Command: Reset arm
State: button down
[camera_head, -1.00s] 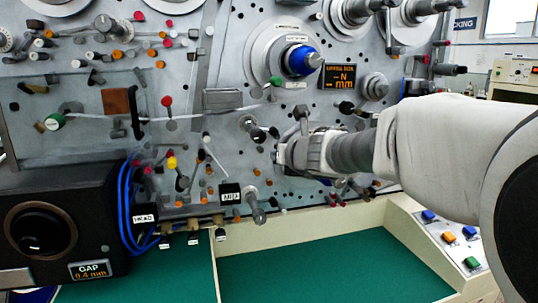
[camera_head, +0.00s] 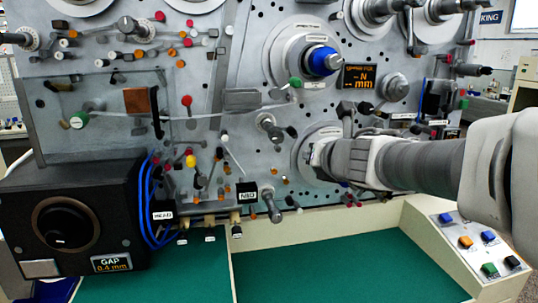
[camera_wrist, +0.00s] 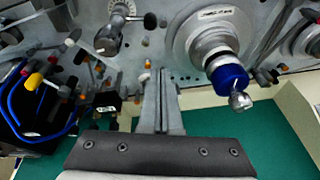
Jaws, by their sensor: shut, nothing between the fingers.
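My gripper (camera_head: 312,158) is in front of the lower right of the grey winding panel (camera_head: 215,75), with my arm reaching in from the right. In the wrist view its two fingers (camera_wrist: 159,80) are together, shut and empty. They point toward the lower panel and appear apart from its parts. A large round spindle with a blue cap (camera_wrist: 228,78) stands right of the fingers. A smaller grey spindle (camera_wrist: 112,35) stands upper left of them. In the head view my gripper partly hides a round disc (camera_head: 322,132).
Another blue-capped spindle (camera_head: 322,60) sticks out above my arm. A black gap box (camera_head: 125,225) with blue cables stands left. A sloped button box (camera_head: 465,222) stands lower right. The green work surface (camera_head: 330,270) is clear.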

jog(key=s+d+f+m+g+h, duration=0.2)
jog(key=s+d+m+h, duration=0.65)
jog(key=m, duration=1.15)
jog(key=s+a+f+m+g+y, duration=0.1)
jog(key=s+f+m+g, duration=0.1)
jog(key=s+m, duration=0.3)
jog(key=s+a+f+m+g+y, duration=0.2)
jog(key=s+f+m, duration=0.3)
jog(key=s, duration=0.3)
jog(key=s+a+f+m+g+y+p, duration=0.1)
jog(key=s+f+m+g+y, duration=0.1)
jog(key=s+m, duration=0.3)
jog(key=shift+s+a+f, duration=0.2)
jog(key=shift+s+f, duration=0.55)
jog(key=shift+s, duration=0.2)
jog(key=shift+a+y, duration=0.1)
jog(key=shift+y, duration=0.15)
